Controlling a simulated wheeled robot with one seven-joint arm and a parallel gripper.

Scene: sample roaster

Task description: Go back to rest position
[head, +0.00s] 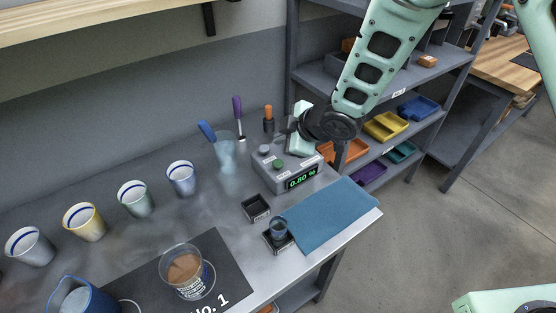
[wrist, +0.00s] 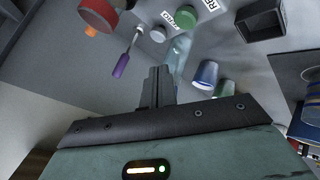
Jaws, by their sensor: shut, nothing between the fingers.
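My gripper shows in the wrist view (wrist: 158,78) with its two dark fingers together and nothing between them. In the head view its mint body (head: 301,114) is over the back of the table, behind the grey meter (head: 290,168); the fingertips are hard to make out there. The meter has a grey button (head: 264,150), a green button (head: 279,164) and a display reading 0.80 %. Both buttons also show at the top of the wrist view.
A clear glass (head: 226,155) with a blue-handled tool, a purple-handled tool (head: 238,112) and an orange-topped item (head: 268,118) stand near the meter. Several cups (head: 136,199) line the left. A blue cloth (head: 332,214) lies right.

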